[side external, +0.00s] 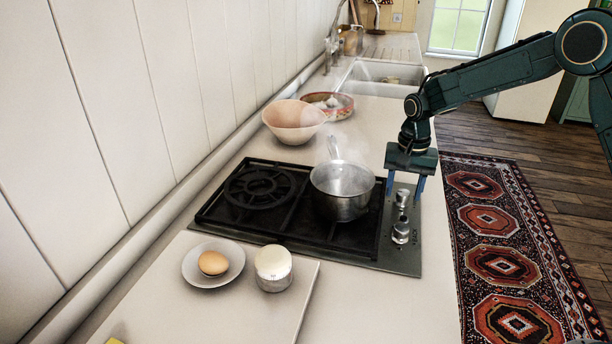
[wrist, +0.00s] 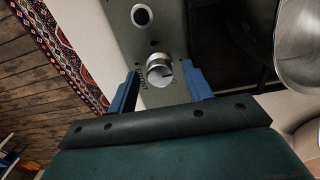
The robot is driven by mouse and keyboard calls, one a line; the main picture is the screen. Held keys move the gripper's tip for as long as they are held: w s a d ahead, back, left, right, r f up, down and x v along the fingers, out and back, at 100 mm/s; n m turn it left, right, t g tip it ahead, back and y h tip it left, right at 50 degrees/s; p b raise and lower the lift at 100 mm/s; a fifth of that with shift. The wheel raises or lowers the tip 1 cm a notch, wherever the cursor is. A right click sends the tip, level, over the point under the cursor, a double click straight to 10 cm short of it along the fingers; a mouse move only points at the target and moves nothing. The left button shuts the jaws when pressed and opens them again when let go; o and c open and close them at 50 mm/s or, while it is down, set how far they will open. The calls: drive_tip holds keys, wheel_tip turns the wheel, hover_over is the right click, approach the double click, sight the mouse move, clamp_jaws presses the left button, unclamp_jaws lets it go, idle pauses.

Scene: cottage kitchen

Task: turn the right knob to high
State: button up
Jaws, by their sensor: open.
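Two silver knobs sit on the hob's front strip. The far knob (side external: 402,198) is under my gripper (side external: 405,190); the near knob (side external: 400,233) stands clear of it. In the wrist view the far knob (wrist: 159,69) shows between the two blue fingers of my open gripper (wrist: 161,82), with a gap on each side. The other knob (wrist: 142,16) is further up in that view, outside the fingers. I cannot tell whether the fingertips reach down to the knob's height.
A steaming saucepan (side external: 342,190) stands on the black hob grate (side external: 262,222), left of my gripper. A pink bowl (side external: 292,121) is behind the hob. A plate with an egg (side external: 213,262) and a white-topped pot (side external: 273,268) are in front. A patterned rug (side external: 503,262) lies on the floor.

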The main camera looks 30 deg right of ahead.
drive_tip(key=c, duration=1)
drive_tip(key=shift+o, duration=0.2)
drive_tip(key=shift+n, duration=0.3)
drive_tip(key=n, duration=0.3)
drive_tip(key=shift+r+n, duration=0.1)
drive_tip(key=shift+n, duration=0.3)
drive_tip(key=n, duration=0.4)
drive_tip(key=shift+n, duration=0.3)
drive_tip(key=n, duration=0.4)
drive_tip(key=shift+n, duration=0.3)
drive_tip(key=shift+w+n, duration=0.1)
drive_tip(key=shift+n, duration=2.2)
